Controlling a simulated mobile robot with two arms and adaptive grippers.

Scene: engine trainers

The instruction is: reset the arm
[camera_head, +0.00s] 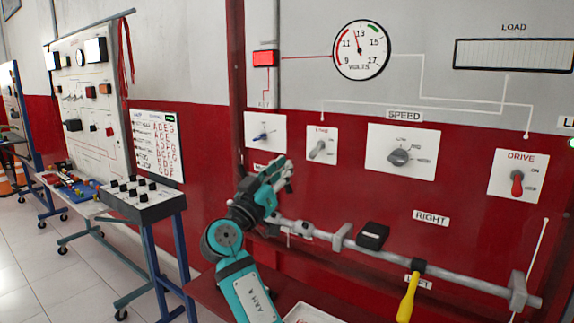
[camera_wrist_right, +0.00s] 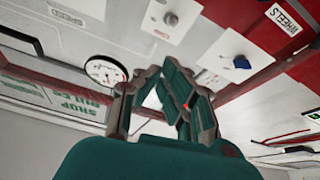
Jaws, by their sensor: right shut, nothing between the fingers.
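My right arm (camera_head: 243,285), teal with dark joints, rises from the bottom middle of the head view. Its gripper (camera_head: 283,174) is raised in front of the red panel wall, below the switch plates, and is shut with nothing in it. In the right wrist view the teal and dark fingers (camera_wrist_right: 180,85) of this gripper show against the tilted panel. I cannot tell how far the gripper is from the wall. My left gripper is not in view.
The panel carries a volt gauge (camera_head: 361,50), a speed knob (camera_head: 398,157) and a red drive switch (camera_head: 517,183). A horizontal grey bar (camera_head: 450,282) and a yellow-handled tool (camera_head: 407,300) are to the right of my arm. A trainer stand (camera_head: 140,204) is left, with open floor beside it.

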